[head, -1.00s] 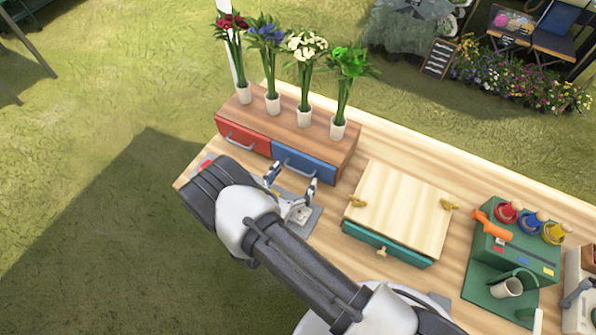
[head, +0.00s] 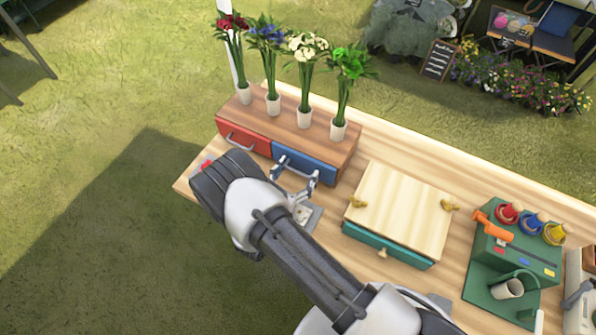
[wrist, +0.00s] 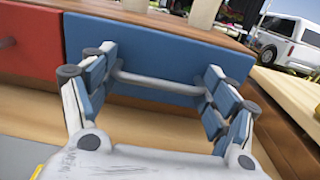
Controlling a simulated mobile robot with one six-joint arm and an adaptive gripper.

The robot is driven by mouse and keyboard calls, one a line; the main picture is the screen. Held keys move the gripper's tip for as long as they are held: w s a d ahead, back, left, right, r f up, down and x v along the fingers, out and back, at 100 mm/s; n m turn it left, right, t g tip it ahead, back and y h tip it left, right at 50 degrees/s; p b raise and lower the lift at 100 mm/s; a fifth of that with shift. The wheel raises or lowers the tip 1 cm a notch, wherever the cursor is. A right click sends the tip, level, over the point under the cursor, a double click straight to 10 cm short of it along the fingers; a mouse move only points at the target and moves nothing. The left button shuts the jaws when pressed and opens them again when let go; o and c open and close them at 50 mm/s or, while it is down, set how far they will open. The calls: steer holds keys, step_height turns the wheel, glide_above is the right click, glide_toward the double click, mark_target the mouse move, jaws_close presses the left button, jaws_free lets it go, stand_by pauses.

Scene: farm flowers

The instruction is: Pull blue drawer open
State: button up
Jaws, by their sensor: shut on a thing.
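The blue drawer (head: 318,171) is the right one of two in a wooden cabinet (head: 300,133). It looks about level with the red drawer beside it in the head view. In the wrist view the blue front (wrist: 150,45) fills the upper middle. Its grey bar handle (wrist: 160,82) runs across between the fingers. My gripper (head: 295,174) is at the blue front, its fingers spread wide with one at each end of the handle. It is shut on the handle lengthwise, as the wrist view shows (wrist: 157,76).
The red drawer (head: 242,137) sits to the left. Several flower vases (head: 305,117) stand on the cabinet. A pale wooden box (head: 400,205) with a green drawer (head: 387,247) stands to the right, with a green stand (head: 515,250) beyond. A little bare tabletop lies before the cabinet.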

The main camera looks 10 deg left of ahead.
steer(key=shift+s+d, duration=0.1)
steer(key=c, duration=0.6)
steer(key=shift+o, duration=0.2)
steer(key=b+v, duration=0.1)
steer(key=v, duration=0.9)
steer(key=shift+s+f, duration=0.1)
steer(key=shift+s, duration=0.15)
steer(key=o, duration=1.3)
steer(key=v, duration=1)
steer(key=shift+s+a+f, duration=0.25)
steer(key=shift+f, duration=0.1)
steer(key=shift+m+g+h, duration=0.4)
steer(key=shift+m+h, duration=0.3)
steer(key=shift+h, duration=0.2)
steer(key=x, duration=0.6)
steer(key=shift+w+a+r, duration=0.15)
steer(key=shift+r, duration=0.25)
